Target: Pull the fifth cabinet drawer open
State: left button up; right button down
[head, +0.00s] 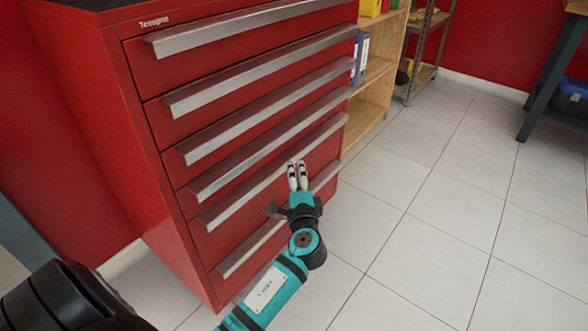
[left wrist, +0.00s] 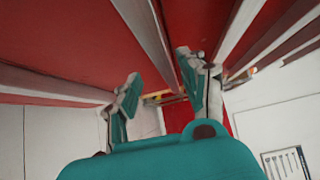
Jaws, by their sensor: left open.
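The red cabinet (head: 95,110) stands at the left with several stacked drawers, each with a long silver handle bar. The fifth handle from the top (head: 235,203) is the second from the bottom; its drawer looks shut. My left gripper (head: 297,165) is open, with its fingertips at the right half of this handle in the head view. I cannot tell whether they touch it. In the left wrist view the fingers (left wrist: 158,75) are apart, and a silver handle bar (left wrist: 146,38) runs down toward the gap between them. My right gripper is not in view.
The sixth handle (head: 245,252) runs close below, partly hidden by my left arm. A wooden shelf (head: 372,112) with binders stands just right of the cabinet. The tiled floor (head: 430,220) to the right is clear. A dark table frame (head: 548,75) stands at the far right.

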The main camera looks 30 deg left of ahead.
pick_arm(q)
jog(key=shift+b+x, duration=0.3)
jog(key=shift+x, duration=1.9)
jog(key=shift+c, duration=0.2)
jog(key=shift+f, duration=0.1)
grip_shut()
